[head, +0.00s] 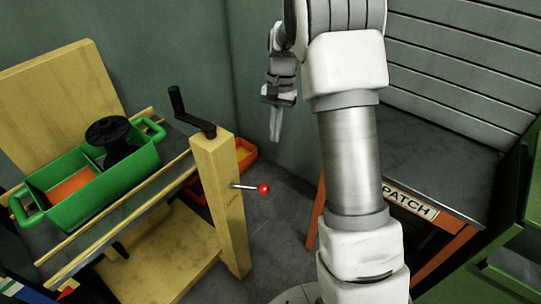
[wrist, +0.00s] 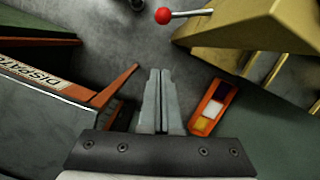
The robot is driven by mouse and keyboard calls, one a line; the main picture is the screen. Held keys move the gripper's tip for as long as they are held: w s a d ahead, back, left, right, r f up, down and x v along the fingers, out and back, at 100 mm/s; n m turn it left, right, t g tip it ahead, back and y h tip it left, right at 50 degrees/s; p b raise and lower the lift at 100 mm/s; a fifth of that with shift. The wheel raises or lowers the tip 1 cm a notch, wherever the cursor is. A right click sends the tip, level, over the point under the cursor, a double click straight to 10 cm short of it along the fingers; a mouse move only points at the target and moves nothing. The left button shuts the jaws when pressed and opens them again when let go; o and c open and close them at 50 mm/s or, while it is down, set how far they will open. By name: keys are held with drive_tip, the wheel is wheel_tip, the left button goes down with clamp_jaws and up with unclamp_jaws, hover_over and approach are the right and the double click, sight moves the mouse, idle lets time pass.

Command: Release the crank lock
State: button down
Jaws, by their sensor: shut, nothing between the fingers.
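The crank lock shows as a thin metal lever with a red ball knob (head: 264,188), sticking out from the side of a wooden post (head: 217,195). The knob also shows in the wrist view (wrist: 163,16), at the top. A black crank handle (head: 190,112) is mounted on top of the post. My gripper (head: 275,138) hangs in the air, pointing down, behind and to the right of the post in the head view. It is apart from the lever and the crank. In the wrist view its fingers (wrist: 160,75) are together with nothing between them.
A green tray (head: 110,190) with a black spool (head: 112,135) sits on the railed bench at left. An orange bin (wrist: 213,108) with coloured contents lies beyond the post. A dispatch table (head: 440,190) stands at right. Floor between them is clear.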

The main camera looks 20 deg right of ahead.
sight(251, 187)
drive_tip(key=s+a+f+b, duration=0.3)
drive_tip(key=s+f+b, duration=0.1)
drive_tip(key=f, duration=0.6)
drive_tip(key=shift+s+a+b, duration=0.25)
drive_tip(key=shift+s+b, duration=0.05)
drive_tip(key=shift+s, duration=0.15)
drive_tip(key=shift+s+r, duration=0.1)
drive_tip(key=shift+s, duration=0.05)
